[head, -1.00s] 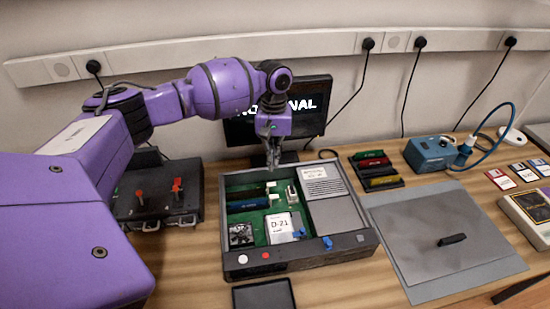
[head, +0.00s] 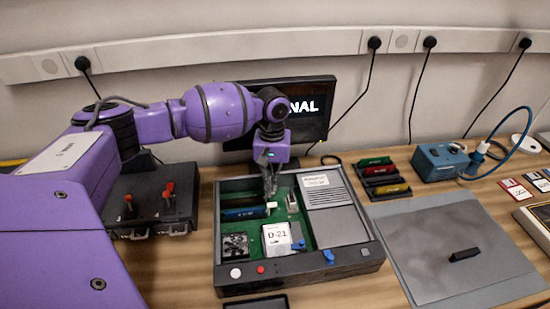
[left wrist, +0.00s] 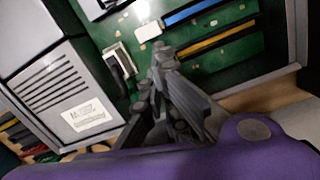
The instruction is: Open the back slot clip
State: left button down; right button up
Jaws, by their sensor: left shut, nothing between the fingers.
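The open case (head: 375,255) holds a green board with two parallel slots near its back left. The front slot carries a blue module (head: 245,213), also in the left wrist view (left wrist: 195,11). The back slot, with a yellow-edged strip (left wrist: 215,41), lies behind it. A white clip (head: 272,205) shows at the blue module's right end, and in the left wrist view (left wrist: 150,31). My left gripper (head: 270,192) is shut and empty, pointing down at the right end of the back slot. Its fingertips (left wrist: 161,52) hide the back slot clip; contact cannot be told. My right gripper is out of view.
A white D-21 block (head: 277,239) and a fan (head: 235,246) sit on the board in front. A grey vented cover (head: 325,190) rises to the right. The monitor (head: 310,122) stands behind. A grey mat (head: 430,225) lies right of the case.

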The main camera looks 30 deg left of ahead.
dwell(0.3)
pick_arm(q)
jog(key=shift+s+f, duration=0.1)
jog(key=shift+f, duration=1.25)
jog(key=shift+w+a+r, duration=0.2)
jog(key=shift+w+a, duration=0.1)
jog(key=shift+w, duration=0.2)
jog(key=shift+w+a+r, duration=0.2)
jog(key=shift+w+a, duration=0.05)
jog(key=shift+w, duration=0.2)
jog(key=shift+w+a+r, duration=0.3)
jog(key=shift+w+r, duration=0.15)
jog(key=shift+r, duration=0.1)
jog(key=shift+w+r, duration=0.2)
jog(key=shift+r, duration=0.25)
notch_tip(320, 180, up, 6)
jog(key=shift+s+d+r, duration=0.2)
jog(key=shift+s+d, duration=0.15)
jog(key=shift+d, duration=0.05)
jog(key=shift+f, duration=0.15)
